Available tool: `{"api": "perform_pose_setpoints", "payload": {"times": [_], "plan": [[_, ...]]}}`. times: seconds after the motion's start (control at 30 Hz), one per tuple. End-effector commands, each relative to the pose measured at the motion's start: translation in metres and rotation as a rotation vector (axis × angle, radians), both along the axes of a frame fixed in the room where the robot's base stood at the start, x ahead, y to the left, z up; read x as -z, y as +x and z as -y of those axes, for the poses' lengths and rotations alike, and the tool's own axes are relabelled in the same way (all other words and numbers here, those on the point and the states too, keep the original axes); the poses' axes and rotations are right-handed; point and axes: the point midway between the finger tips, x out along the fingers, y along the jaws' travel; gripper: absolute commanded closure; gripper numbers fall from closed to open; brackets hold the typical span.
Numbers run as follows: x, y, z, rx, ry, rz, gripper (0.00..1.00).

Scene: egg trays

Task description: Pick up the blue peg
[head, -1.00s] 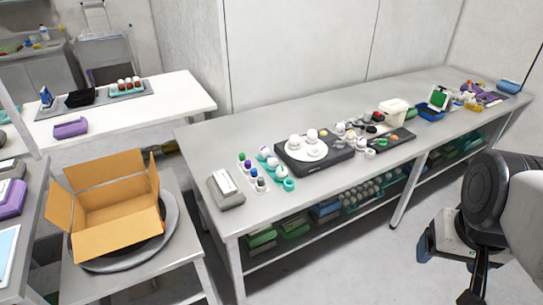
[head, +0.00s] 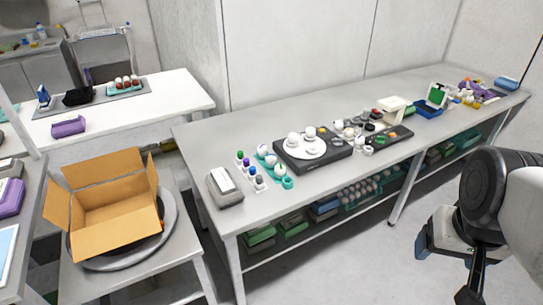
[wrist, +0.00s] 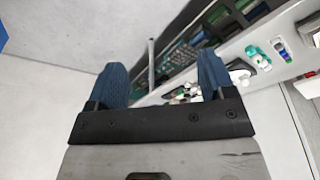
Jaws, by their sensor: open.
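A small row of coloured pegs stands on the grey bench near its left end. A blue-looking peg (head: 246,162) is in this row, between a green peg (head: 240,154) and a darker one. The pegs are tiny here, so blue and purple are hard to separate. My gripper (wrist: 162,72) is open, with two blue ribbed fingers apart and nothing between them. In the head view my gripper (head: 424,243) hangs in front of the bench at the right, well away from the pegs. The wrist view shows the bench tilted, with pegs small at the upper right.
A grey box (head: 226,190) lies left of the pegs, and a teal egg tray (head: 287,183) lies right of them. A black device (head: 335,154) with white eggs on it stands further right. An open cardboard box (head: 115,225) sits on a stand at the left. The floor before the bench is clear.

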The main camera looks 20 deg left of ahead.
Motion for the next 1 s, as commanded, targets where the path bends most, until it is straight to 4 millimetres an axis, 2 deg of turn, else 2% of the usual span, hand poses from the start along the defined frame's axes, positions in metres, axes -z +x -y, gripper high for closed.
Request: {"api": "perform_pose_setpoints", "payload": {"times": [0.27,0.4,0.77,1.0], "plan": [[0.0,0.0,0.0,0.0,0.0,0.0,0.24],[0.0,0.0,0.0,0.0,0.0,0.0,0.42],[-0.001,0.003,-0.001,-0.006,0.0,-0.001,0.42],[-0.008,0.027,-0.009,-0.071,-0.009,-0.013,0.42]]}}
